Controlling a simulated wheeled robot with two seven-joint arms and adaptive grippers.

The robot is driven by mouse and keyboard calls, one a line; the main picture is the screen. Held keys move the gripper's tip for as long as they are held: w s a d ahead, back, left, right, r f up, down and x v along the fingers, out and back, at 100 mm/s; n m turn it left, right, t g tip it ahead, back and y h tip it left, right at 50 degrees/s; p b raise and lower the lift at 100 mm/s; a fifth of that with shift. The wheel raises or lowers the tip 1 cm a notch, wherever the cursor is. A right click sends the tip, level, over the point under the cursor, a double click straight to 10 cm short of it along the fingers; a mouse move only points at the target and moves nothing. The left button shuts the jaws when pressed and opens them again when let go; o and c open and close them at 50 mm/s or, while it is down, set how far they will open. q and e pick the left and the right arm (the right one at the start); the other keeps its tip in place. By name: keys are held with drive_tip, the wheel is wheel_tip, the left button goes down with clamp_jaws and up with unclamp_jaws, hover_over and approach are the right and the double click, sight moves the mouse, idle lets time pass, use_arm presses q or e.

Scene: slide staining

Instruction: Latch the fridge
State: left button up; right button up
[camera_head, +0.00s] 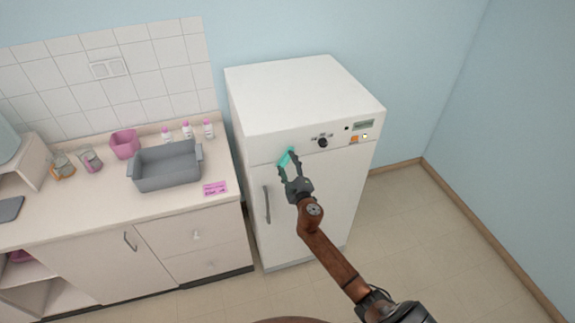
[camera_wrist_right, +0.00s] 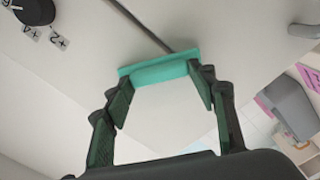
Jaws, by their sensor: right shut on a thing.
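The white fridge (camera_head: 335,185) stands against the wall to the right of the counter, and its door looks closed. A teal latch (camera_head: 286,157) sits at the upper left of its front, near the seam below the control panel. It also shows as a teal bar in the right wrist view (camera_wrist_right: 160,68), beside a dark seam line. My right gripper (camera_head: 289,162) is shut on the latch, with a fingertip at each end of the bar in the wrist view. The grey door handle (camera_head: 267,204) is below and to the left. My left gripper is not in view.
The counter (camera_head: 110,215) at left holds a grey basin (camera_head: 165,168), a pink container (camera_head: 124,144), small bottles, glasses and a pink label (camera_head: 215,188). A dark knob (camera_head: 322,142) is on the fridge panel. The floor (camera_head: 430,235) to the right is clear.

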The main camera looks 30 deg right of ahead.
drive_tip(key=n, duration=0.6)
drive_tip(key=shift+f, duration=0.15)
drive_tip(key=shift+n, duration=0.4)
drive_tip(key=o, duration=1.2)
drive_tip(key=shift+c, duration=0.2)
drive_tip(key=shift+s, duration=0.25)
drive_tip(key=v, duration=1.1)
drive_tip(key=shift+s+a, duration=0.2)
drive_tip(key=shift+s, duration=0.1)
